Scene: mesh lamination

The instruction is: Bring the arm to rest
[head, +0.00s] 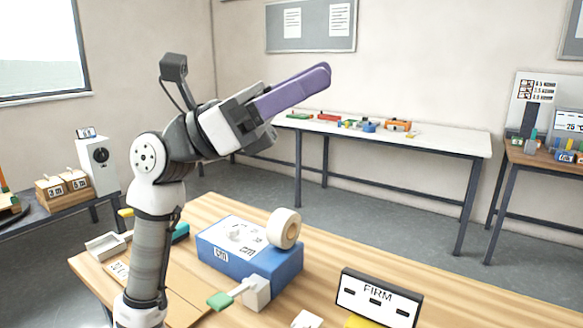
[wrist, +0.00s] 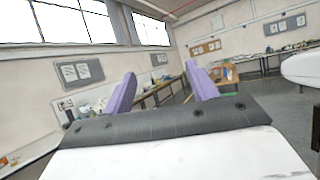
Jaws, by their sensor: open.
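My gripper (head: 322,77) is raised well above the wooden table (head: 345,249) in the head view, with its purple fingers pointing up and to the right. In the wrist view my gripper (wrist: 160,82) shows two purple fingers set wide apart with nothing between them. My arm stands upright at the left of the table, bent at the elbow. No object touches the fingers.
On the table are a blue box (head: 250,255) with a tape roll (head: 284,228), a green-handled lever (head: 220,300), a "FIRM" sign (head: 378,297) and a grey tray (head: 106,245). A white bench (head: 440,141) stands behind. The air around my gripper is clear.

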